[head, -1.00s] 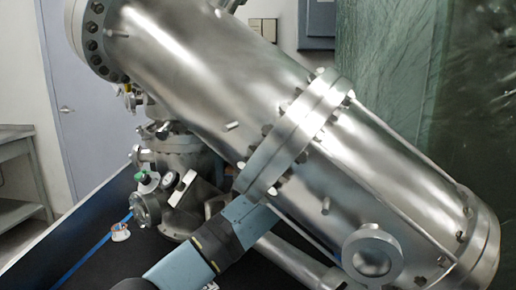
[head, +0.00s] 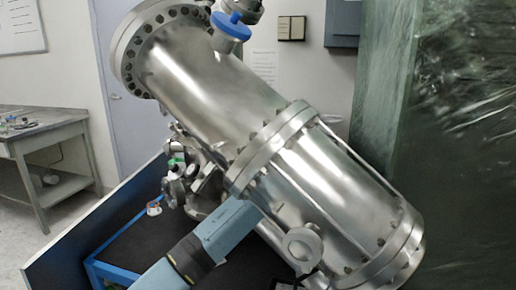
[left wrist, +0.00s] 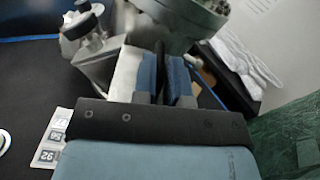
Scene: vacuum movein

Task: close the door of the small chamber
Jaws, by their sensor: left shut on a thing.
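The small chamber, a cluster of metal fittings (head: 185,185) with a gauge, stands low at the left of the large steel cylinder in the head view. My left arm (head: 205,245) reaches up to it from the bottom, and its fingertips are hidden behind the gripper body and cylinder. In the left wrist view my left gripper (left wrist: 163,72) is shut on a thin dark piece (left wrist: 161,48), which may be the door's handle. A metal block (left wrist: 97,65) with a knob sits left of the fingers. I cannot make out how far the door stands open. My right gripper is not in view.
The large steel cylinder (head: 215,85) slants across the head view, with bolted flanges and a side port (head: 302,245). A green wrapped block (head: 440,120) stands at the right. A dark panel (head: 80,235) edges the black surface. A workbench (head: 45,140) stands far left.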

